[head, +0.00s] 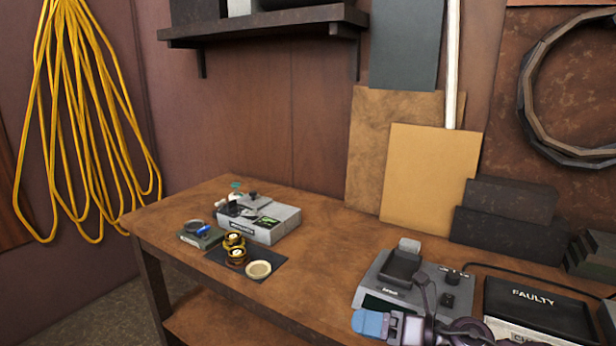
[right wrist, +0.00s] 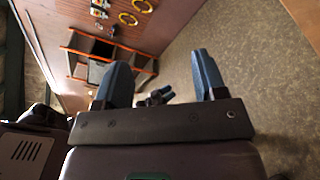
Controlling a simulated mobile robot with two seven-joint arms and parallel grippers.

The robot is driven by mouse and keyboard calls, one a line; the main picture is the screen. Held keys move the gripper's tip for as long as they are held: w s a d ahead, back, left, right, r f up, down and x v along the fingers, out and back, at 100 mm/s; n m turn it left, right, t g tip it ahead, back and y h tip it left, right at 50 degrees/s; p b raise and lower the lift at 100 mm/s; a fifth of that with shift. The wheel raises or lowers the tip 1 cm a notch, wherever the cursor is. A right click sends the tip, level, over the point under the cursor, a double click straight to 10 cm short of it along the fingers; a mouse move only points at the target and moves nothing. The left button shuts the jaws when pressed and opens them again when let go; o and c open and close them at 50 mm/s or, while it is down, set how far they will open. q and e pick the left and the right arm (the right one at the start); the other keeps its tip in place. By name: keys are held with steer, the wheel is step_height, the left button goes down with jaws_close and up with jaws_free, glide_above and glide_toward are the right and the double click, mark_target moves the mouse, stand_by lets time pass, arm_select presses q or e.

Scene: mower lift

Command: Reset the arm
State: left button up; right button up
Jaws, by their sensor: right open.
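My right gripper (head: 372,324) shows at the bottom of the head view, with a blue fingertip in front of the bench's near edge. It also shows in the right wrist view (right wrist: 160,82), where its two blue fingers stand wide apart with nothing gripped between them. A small dark shape with blue parts (right wrist: 158,97) shows beyond the fingers, too small to identify surely. My left gripper does not show in the head view.
A wooden workbench (head: 318,262) holds a grey boxed device (head: 275,226), brass weights (head: 235,250), a round pale disc (head: 258,270), a grey scale-like device (head: 400,278) and a black tray marked FAULTY (head: 540,308). A yellow cable (head: 75,130) hangs left. The bench's middle is clear.

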steer(key=s+d+f+m+t+h, duration=0.25)
steer(key=d+m+h, duration=0.2)
steer(key=m, duration=0.55)
steer(key=s+d+f+m+t+h, duration=0.1)
steer(key=s+d+m+t+h, duration=0.1)
steer(key=d+m+t+h, duration=0.5)
steer(key=s+d+f+m+h, duration=0.15)
steer(key=m+h, duration=0.35)
steer(key=m, duration=0.7)
steer(key=s+d+f+m+g, duration=0.1)
steer(key=s+f+m+g, duration=0.25)
steer(key=s, duration=0.45)
steer(key=s+d+f+m+g, duration=0.25)
steer(key=s+f+g, duration=0.2)
steer(key=s, duration=0.35)
steer(key=s+d+f+m+g, duration=0.1)
steer(key=s+f+m+g, duration=0.3)
steer(key=s, duration=0.4)
steer(key=w+f+t, duration=0.7)
steer(key=f, duration=0.2)
steer(key=shift+a+n, duration=0.2)
steer(key=shift+n, duration=0.1)
steer(key=shift+f, duration=0.1)
